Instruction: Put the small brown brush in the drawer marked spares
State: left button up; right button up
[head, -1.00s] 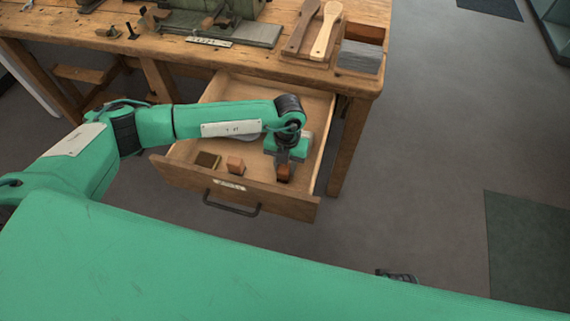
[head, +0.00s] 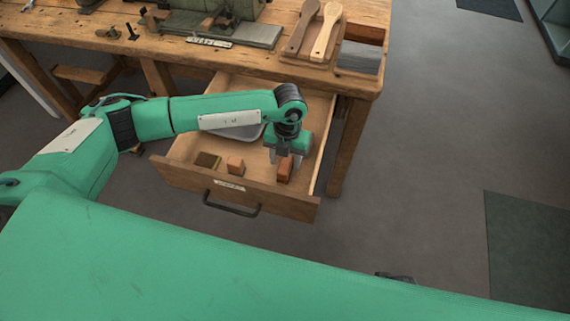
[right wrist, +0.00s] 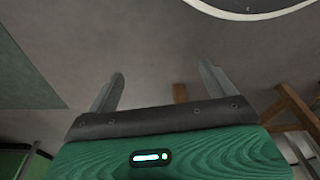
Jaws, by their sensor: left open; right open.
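The open drawer (head: 258,199) of the workbench has a label (head: 229,185) on its front, too small to read. A small reddish-brown block-shaped piece (head: 285,170), which looks like the small brown brush, rests in the drawer near its front right corner; its bristles cannot be made out. My left gripper (head: 285,157) is open just above and behind this piece, its fingers partly in front of the drawer floor. My right gripper (right wrist: 160,88) is open and empty in the right wrist view, over bare floor.
An orange-brown block (head: 235,165), a dark brown block (head: 207,160) and a grey dish (head: 240,132) also lie in the drawer. Two wooden paddle-shaped brushes (head: 326,32) lie on the bench top.

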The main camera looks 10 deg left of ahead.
pick_arm(q)
jog(key=r, duration=0.2)
jog(key=w+r, duration=0.1)
jog(key=r, duration=0.5)
jog(key=shift+w, duration=0.15)
jog(key=shift+r, duration=0.5)
pick_arm(e)
jog(key=shift+w+r, duration=0.2)
jog(key=shift+w, duration=0.05)
jog(key=shift+s, duration=0.2)
jog(key=shift+w+a, duration=0.1)
